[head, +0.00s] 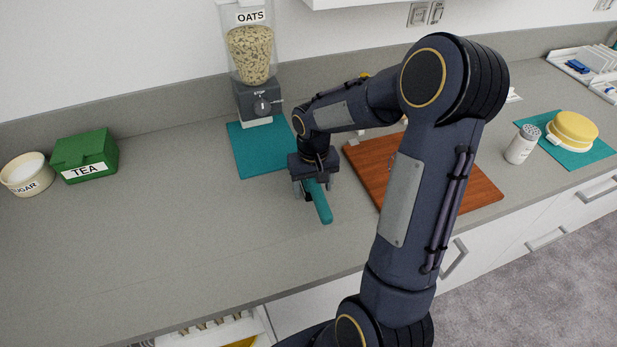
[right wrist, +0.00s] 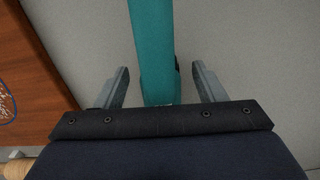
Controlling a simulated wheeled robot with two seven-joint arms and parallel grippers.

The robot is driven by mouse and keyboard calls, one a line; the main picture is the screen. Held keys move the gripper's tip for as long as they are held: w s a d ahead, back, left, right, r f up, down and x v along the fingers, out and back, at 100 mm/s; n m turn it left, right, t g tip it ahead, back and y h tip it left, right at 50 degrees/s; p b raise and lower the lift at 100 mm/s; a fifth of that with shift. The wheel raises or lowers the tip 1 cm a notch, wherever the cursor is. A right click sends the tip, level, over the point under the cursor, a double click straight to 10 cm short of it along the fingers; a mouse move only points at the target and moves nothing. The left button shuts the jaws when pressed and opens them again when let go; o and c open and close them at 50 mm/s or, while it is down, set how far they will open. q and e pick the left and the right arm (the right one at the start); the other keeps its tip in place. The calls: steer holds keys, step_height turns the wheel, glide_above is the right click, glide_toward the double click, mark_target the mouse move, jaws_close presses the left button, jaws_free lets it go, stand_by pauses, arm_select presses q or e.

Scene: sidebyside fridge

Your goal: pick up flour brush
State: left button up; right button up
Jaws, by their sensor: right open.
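The flour brush shows as a teal handle (head: 320,202) on the grey counter, just left of the wooden board. The rest of it is hidden under my right gripper (head: 307,190) in the head view. In the right wrist view the teal handle (right wrist: 154,45) runs between the two fingers of my right gripper (right wrist: 160,85). The fingers are open, with a gap on each side of the handle. My left gripper is not in view.
The wooden board (head: 478,193) lies right of the brush, partly hidden by my right arm. A teal mat (head: 250,155) and the oats dispenser (head: 250,60) are behind. A green tea box (head: 85,155) and sugar bowl (head: 27,175) stand left. The counter's left front is clear.

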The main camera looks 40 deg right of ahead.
steer(key=c, duration=1.1)
steer(key=shift+r, duration=0.1)
steer(key=shift+r, duration=0.5)
steer(key=s+a+r+b, duration=0.1)
steer(key=a+r+b, duration=0.1)
steer(key=a+r, duration=1)
steer(key=shift+s+a+b, duration=0.3)
steer(key=shift+s+a, duration=0.1)
steer(key=shift+a, duration=0.6)
